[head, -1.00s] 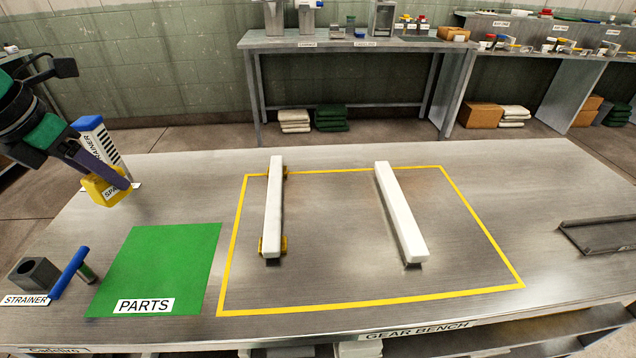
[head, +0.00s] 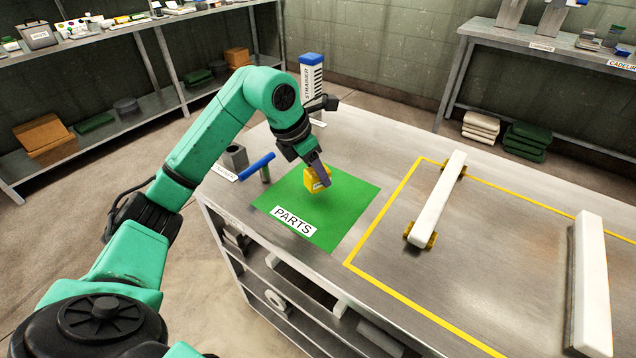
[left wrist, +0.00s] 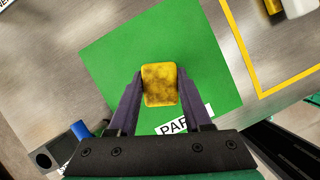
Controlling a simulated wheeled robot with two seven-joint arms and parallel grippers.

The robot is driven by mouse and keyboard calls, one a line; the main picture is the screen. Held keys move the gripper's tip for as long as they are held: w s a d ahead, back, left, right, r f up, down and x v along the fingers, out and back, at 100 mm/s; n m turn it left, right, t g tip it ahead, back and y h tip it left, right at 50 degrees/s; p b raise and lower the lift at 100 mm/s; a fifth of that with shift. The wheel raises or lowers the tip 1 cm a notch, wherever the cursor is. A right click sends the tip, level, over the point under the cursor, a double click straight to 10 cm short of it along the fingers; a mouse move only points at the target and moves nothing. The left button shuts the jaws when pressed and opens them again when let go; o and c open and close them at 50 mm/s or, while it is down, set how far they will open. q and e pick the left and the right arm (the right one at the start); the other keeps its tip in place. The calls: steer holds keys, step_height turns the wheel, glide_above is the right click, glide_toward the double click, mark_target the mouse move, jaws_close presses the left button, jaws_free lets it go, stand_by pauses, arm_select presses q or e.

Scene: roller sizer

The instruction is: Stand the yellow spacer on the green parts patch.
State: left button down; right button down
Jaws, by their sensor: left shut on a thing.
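The yellow spacer (head: 318,179) is between the fingers of my left gripper (head: 319,172), which is shut on it. In the left wrist view the spacer (left wrist: 159,84) sits between both fingertips, with green behind it on all sides. The green parts patch (head: 352,199) lies flat on the bench with a PARTS label at its front edge. The spacer is over the far half of the patch; I cannot tell whether its base touches. My right gripper is not in view.
A blue-handled tool (head: 257,166) and a grey block with a hole (head: 236,157) stand left of the patch. A blue-topped strainer box (head: 311,75) stands behind the gripper. A white bar (head: 438,200) on yellow supports lies to the right, inside a yellow outline.

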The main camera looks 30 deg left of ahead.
mark_target(318, 182)
arm_select(q)
step_height(318, 182, down, 3)
steer(key=shift+f, duration=0.1)
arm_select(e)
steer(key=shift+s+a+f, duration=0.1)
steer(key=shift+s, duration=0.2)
arm_select(q)
steer(key=shift+c, duration=1.7)
jaws_free()
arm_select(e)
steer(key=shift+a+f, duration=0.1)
arm_select(q)
steer(key=shift+r, duration=0.2)
steer(key=v, duration=1.1)
steer(key=shift+s+a+r, duration=0.15)
steer(key=shift+r, duration=0.2)
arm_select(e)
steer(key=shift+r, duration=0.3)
